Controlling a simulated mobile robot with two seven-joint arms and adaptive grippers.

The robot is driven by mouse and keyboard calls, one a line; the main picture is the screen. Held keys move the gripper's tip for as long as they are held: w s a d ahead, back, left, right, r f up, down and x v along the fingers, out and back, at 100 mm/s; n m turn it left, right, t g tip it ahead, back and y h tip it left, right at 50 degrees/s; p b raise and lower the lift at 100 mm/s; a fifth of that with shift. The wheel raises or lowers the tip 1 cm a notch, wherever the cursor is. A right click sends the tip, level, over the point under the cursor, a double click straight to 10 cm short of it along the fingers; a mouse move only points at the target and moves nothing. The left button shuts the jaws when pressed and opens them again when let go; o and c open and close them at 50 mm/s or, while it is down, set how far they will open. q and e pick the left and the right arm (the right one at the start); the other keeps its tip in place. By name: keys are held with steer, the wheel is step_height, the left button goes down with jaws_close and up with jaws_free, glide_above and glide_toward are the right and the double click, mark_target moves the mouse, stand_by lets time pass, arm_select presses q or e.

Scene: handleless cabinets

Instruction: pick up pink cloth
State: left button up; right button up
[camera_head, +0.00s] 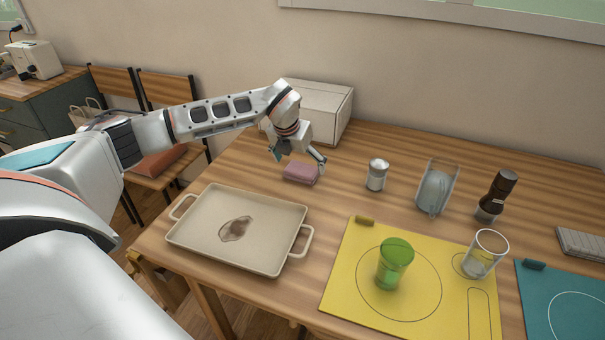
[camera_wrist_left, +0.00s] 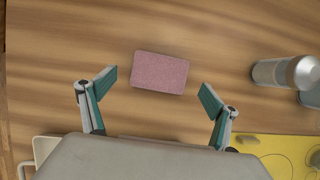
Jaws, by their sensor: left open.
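The pink cloth (camera_head: 300,172) is a small folded rectangular block lying on the wooden table, behind the tray. In the left wrist view the cloth (camera_wrist_left: 160,73) lies flat, a little beyond and between the fingertips. My left gripper (camera_head: 298,160) is open and empty, just above and behind the cloth in the head view. In the left wrist view my left gripper (camera_wrist_left: 153,85) has its two fingers spread wider than the cloth, one to each side, apparently without touching it. My right gripper is not in view.
A cream tray (camera_head: 183,236) with a brown stain stands in front of the cloth. A white box (camera_head: 325,108) stands behind my gripper. A metal shaker (camera_head: 377,174) is to the right. A yellow mat (camera_head: 345,285) holds a green cup (camera_head: 394,263) and a clear glass (camera_head: 485,253).

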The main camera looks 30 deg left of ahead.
arm_select(q)
steer(key=x, duration=0.3)
steer(key=shift+s, duration=0.1)
steer(key=shift+f+b, duration=0.2)
steer(key=shift+b, duration=0.1)
steer(key=shift+r, duration=0.15)
steer(key=c, duration=1.1)
step_height(320, 180, up, 10)
steer(key=p, duration=0.2)
step_height(320, 180, up, 10)
steer(key=p, duration=0.1)
glide_above(301, 169)
steer(key=shift+s+d, duration=0.1)
steer(key=shift+s, duration=0.05)
